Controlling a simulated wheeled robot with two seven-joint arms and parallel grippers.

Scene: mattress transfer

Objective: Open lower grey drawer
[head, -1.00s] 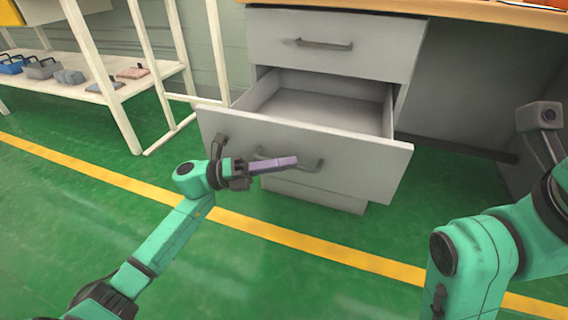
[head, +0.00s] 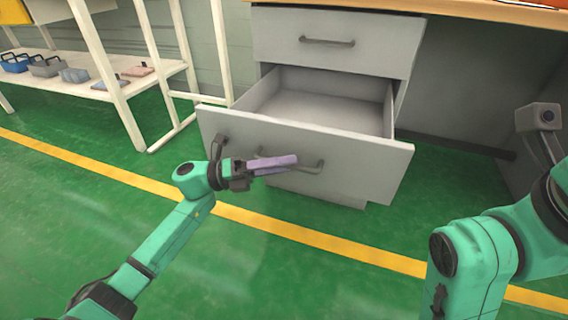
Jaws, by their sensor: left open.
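The lower grey drawer (head: 370,160) is pulled far out of the grey cabinet, and its empty inside (head: 322,105) shows. Its dark bar handle (head: 314,167) is on the front panel, partly hidden behind my left gripper. My left gripper (head: 296,162) with purple fingers is open in front of the drawer front, at the handle. I cannot tell whether the fingers touch the handle. My right arm (head: 490,262) shows at the right, but its gripper is not clearly in view.
The upper grey drawer (head: 375,42) is shut under a wooden tabletop (head: 480,12). A white shelf (head: 125,82) at the left holds a blue basket (head: 16,64), a grey basket (head: 46,67) and small items. The green floor is free around the yellow line (head: 262,225).

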